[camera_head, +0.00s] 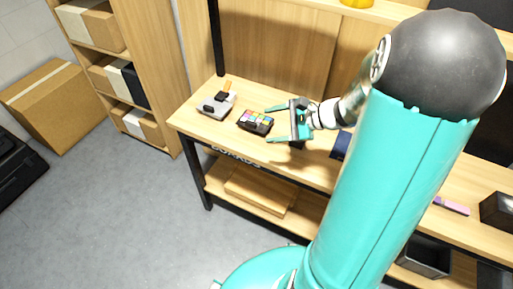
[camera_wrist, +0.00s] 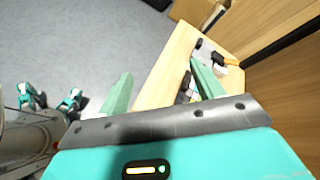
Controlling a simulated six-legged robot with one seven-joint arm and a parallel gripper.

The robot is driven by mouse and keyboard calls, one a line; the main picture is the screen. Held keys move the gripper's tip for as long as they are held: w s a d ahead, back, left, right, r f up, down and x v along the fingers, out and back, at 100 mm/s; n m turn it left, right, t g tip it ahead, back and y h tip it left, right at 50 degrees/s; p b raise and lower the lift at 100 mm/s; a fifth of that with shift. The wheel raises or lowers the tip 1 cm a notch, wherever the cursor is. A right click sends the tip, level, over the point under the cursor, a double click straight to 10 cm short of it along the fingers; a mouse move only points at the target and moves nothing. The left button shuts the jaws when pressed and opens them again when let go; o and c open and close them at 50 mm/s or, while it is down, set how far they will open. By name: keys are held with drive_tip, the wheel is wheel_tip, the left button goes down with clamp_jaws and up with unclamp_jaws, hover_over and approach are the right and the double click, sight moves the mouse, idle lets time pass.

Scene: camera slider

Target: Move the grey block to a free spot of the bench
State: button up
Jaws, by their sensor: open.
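A pale grey block (camera_head: 213,108) with black parts on it stands near the left end of the wooden bench (camera_head: 190,122). A black and orange item is at its back edge. The grey block also shows beyond the right finger in the wrist view (camera_wrist: 207,52). My gripper (camera_head: 268,124) is open, its teal fingers pointing left towards a dark box with coloured squares (camera_head: 255,122). The grey block is farther left, apart from the fingers. In the wrist view my gripper (camera_wrist: 160,75) shows nothing held, and its right finger partly hides the coloured box (camera_wrist: 185,88).
A dark blue object (camera_head: 341,146) is on the bench right of my gripper, partly hidden by my arm. Farther right are a purple item (camera_head: 452,206) and a dark box (camera_head: 497,210). A wooden back panel (camera_head: 265,45) rises behind. Bare bench shows around the small objects.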

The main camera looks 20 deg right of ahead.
drive_tip(key=s+a+r+n+g+h, duration=0.2)
drive_tip(key=s+a+n+g, duration=0.1)
drive_tip(key=s+a+n, duration=0.15)
drive_tip(key=s+a+r+n+g+h, duration=0.1)
drive_tip(key=s+a+r+n+g, duration=0.15)
drive_tip(key=a+n, duration=0.3)
drive_tip(key=s+a+r+n+t+h, duration=0.2)
drive_tip(key=s+r+n+t+h, duration=0.1)
drive_tip(key=s+r+n+h, duration=0.3)
drive_tip(key=s+r+n, duration=0.1)
drive_tip(key=s+n, duration=0.1)
drive_tip(key=shift+s+a+r+n, duration=0.15)
drive_tip(key=shift+a+r+n, duration=0.15)
drive_tip(key=shift+r, duration=0.1)
drive_tip(key=c, duration=0.7)
drive_tip(key=shift+d, duration=0.1)
drive_tip(key=shift+d, duration=0.1)
